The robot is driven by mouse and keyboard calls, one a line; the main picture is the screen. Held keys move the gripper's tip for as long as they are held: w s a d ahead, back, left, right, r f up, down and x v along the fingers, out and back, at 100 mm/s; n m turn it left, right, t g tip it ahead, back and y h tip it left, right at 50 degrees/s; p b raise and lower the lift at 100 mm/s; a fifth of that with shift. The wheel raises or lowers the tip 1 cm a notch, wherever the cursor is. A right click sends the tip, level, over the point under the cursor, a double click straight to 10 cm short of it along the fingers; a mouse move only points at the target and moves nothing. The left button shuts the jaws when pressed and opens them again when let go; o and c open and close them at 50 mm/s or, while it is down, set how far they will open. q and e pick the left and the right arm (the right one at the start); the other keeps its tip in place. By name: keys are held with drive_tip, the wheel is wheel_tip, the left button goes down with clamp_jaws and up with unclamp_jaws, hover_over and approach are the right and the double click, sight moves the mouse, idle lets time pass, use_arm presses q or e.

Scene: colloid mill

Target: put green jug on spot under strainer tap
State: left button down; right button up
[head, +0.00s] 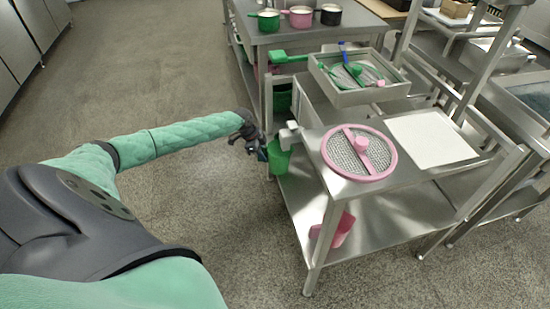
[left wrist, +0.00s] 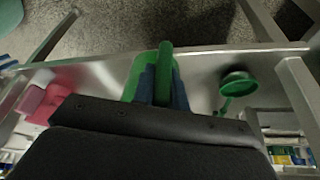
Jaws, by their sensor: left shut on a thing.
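The green jug (head: 279,158) hangs at the left edge of the steel table, just below the grey strainer tap (head: 289,135). My left gripper (head: 262,152) is shut on the jug's handle from the left side. In the left wrist view the green jug (left wrist: 136,76) shows beyond the blue fingertips (left wrist: 164,84), with its handle between them. The pink-rimmed strainer (head: 358,153) with a mesh lies on the table top, right of the tap. I cannot make out a marked spot under the tap, or whether the jug touches anything below. My right gripper is out of view.
A pink jug (head: 338,229) stands on the lower shelf (head: 395,220). A white board (head: 430,140) lies right of the strainer. A grey tray (head: 360,95) with green utensils is behind. Pots (head: 299,17) stand on the back counter. The floor at left is clear.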

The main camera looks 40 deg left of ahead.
sight(275, 158)
use_arm(q)
drive_tip(key=shift+w+d, duration=0.35)
drive_tip(key=shift+d, duration=0.35)
drive_tip(key=d, duration=0.1)
drive_tip(key=w+d, duration=0.1)
drive_tip(key=d, duration=0.1)
drive_tip(key=shift+w+d, duration=0.25)
drive_tip(key=shift+w, duration=0.15)
drive_tip(key=shift+s+a+f, duration=0.1)
drive_tip(key=shift+a+f, duration=0.05)
drive_tip(key=shift+f, duration=0.6)
drive_tip(key=c, duration=1.4)
unclamp_jaws()
drive_tip(key=v, duration=1.2)
